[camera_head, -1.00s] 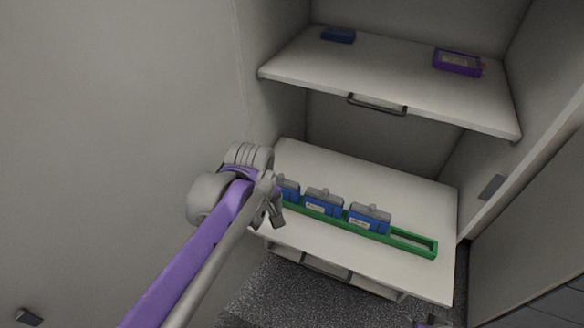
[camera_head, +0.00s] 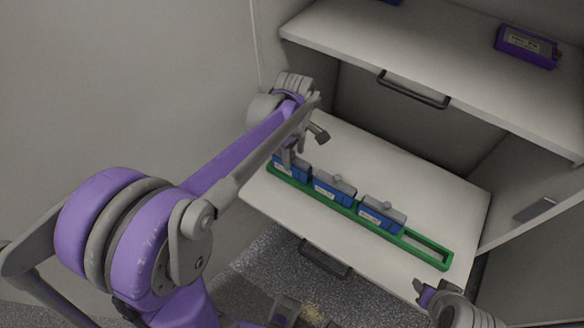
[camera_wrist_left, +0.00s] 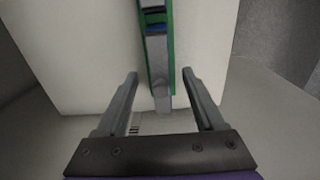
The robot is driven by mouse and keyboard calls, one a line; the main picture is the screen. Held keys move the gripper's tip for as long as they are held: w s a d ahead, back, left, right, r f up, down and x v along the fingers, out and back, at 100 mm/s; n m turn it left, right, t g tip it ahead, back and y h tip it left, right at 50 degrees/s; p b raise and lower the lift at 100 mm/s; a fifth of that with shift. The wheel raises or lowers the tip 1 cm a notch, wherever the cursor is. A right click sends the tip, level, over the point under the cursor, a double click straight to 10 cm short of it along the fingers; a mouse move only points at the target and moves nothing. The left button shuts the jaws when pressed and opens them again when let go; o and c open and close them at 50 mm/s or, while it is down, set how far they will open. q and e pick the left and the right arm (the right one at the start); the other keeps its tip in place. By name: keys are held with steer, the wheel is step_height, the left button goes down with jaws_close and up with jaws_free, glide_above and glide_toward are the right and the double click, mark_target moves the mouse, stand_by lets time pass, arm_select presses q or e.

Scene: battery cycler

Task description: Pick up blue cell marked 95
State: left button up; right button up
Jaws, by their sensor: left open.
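Three blue cells with grey tops and white labels stand in a row in a green rack (camera_head: 436,253) in the head view: the left cell (camera_head: 303,174), the middle cell (camera_head: 334,191) and the right cell (camera_head: 382,214). The label numbers are too small to read, so I cannot tell which is 95. My left gripper (camera_head: 305,146) is open above the left end of the rack, at the left cell, partly covering it. In the left wrist view, the open fingers (camera_wrist_left: 160,76) lie either side of the grey-topped row's near end, with nothing clamped between them. My right arm's end (camera_head: 432,297) shows at lower right; its jaws are unclear.
The rack stands on a white lower shelf (camera_head: 400,175) with clear room behind it. The rack's right end is empty. Cabinet walls close in on both sides.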

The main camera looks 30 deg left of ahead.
mark_target(292, 163)
arm_select(q)
steer(key=f, duration=0.4)
steer(key=shift+a+f, duration=0.3)
steer(key=shift+f, duration=0.05)
jaws_close()
stand_by(1.1)
